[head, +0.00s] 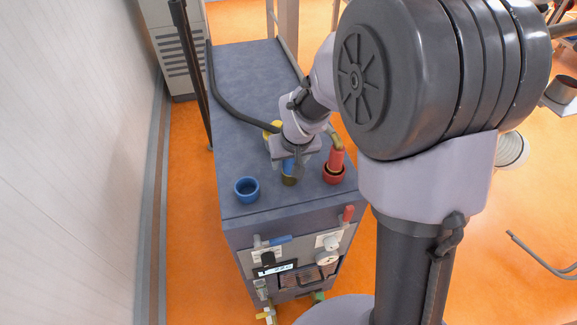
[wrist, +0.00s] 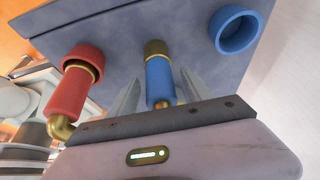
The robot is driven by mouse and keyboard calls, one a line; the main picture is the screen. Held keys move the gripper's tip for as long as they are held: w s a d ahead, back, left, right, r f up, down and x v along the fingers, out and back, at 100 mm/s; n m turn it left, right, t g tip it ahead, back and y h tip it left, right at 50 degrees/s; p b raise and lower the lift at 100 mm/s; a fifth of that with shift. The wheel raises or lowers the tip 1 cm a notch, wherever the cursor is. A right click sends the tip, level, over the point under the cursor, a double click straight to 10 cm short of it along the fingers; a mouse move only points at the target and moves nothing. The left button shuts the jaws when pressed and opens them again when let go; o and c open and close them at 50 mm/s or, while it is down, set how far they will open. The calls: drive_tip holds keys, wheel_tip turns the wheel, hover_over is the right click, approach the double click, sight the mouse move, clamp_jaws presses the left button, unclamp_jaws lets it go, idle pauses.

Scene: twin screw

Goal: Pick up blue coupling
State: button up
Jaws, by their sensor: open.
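The blue coupling (wrist: 158,80) stands on top of the grey cabinet, its lower end at a dark brass ring (wrist: 156,48). In the head view the coupling (head: 288,166) is partly hidden by my gripper (head: 291,167). In the wrist view my gripper (wrist: 160,74) is open, with one finger on each side of the coupling. Gaps show between both fingers and the blue body. The brass upper end of the coupling is near the gripper's palm.
A red coupling (head: 336,159) with a brass elbow stands in a red socket to the right. An empty blue socket (head: 246,189) is at the front left. A yellow part (head: 272,128) and a black hose (head: 230,108) lie behind my gripper. The cabinet top (head: 245,60) is clear farther back.

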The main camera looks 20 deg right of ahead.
drive_tip(key=shift+s+r, duration=0.1)
drive_tip(key=shift+c, duration=1)
clamp_jaws()
